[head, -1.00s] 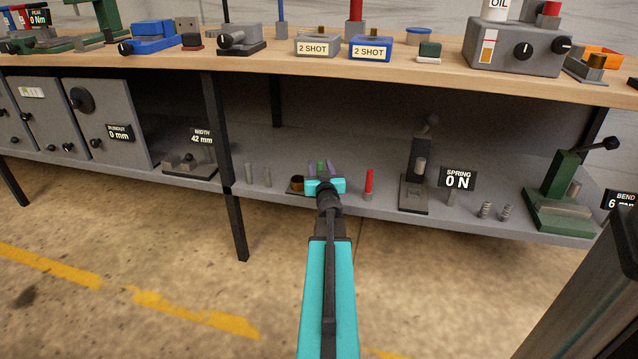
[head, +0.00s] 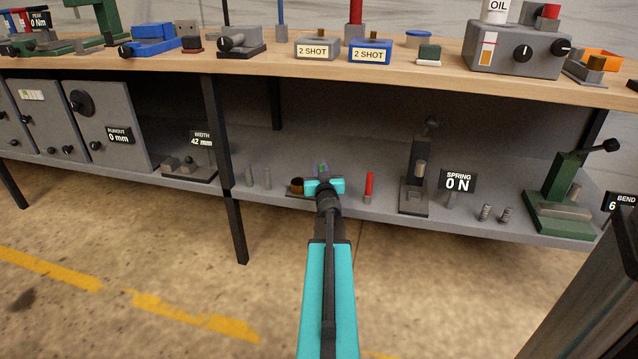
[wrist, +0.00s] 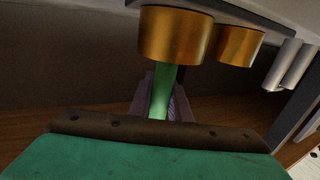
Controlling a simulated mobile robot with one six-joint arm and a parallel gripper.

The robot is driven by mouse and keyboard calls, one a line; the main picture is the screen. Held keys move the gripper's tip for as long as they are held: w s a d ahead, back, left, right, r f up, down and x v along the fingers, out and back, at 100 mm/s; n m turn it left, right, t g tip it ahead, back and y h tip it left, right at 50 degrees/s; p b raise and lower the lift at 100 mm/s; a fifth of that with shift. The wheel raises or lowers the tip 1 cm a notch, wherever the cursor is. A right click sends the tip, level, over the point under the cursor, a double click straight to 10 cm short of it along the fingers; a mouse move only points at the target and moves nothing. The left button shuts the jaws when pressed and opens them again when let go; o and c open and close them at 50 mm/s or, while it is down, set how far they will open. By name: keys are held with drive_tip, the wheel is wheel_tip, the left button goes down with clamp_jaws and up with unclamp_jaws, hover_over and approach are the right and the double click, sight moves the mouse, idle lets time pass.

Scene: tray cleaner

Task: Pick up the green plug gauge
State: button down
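The green plug gauge (head: 322,168) stands on the lower grey shelf, in line with my arm. My gripper (head: 322,170) is closed in around it, with a finger on each side. In the wrist view the green shaft (wrist: 161,92) lies between the two purple-grey fingers (wrist: 162,103). Its upper end in that picture meets the edge of a brass cylinder; I cannot tell whether they touch. My teal gripper body hides the gauge's lower part in the head view.
A brass ring (head: 297,183) sits on a dark base just left of my gripper. A red plug gauge (head: 369,185) stands to the right. Grey pins (head: 267,178) stand further left. The wooden tabletop (head: 280,50) overhangs the shelf (head: 400,222), and a black table leg (head: 237,230) is at the left.

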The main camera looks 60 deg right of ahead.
drive_tip(key=shift+r, duration=0.15)
idle(0.3)
wheel_tip(320, 180, up, 10)
drive_tip(key=p, duration=0.7)
idle(0.6)
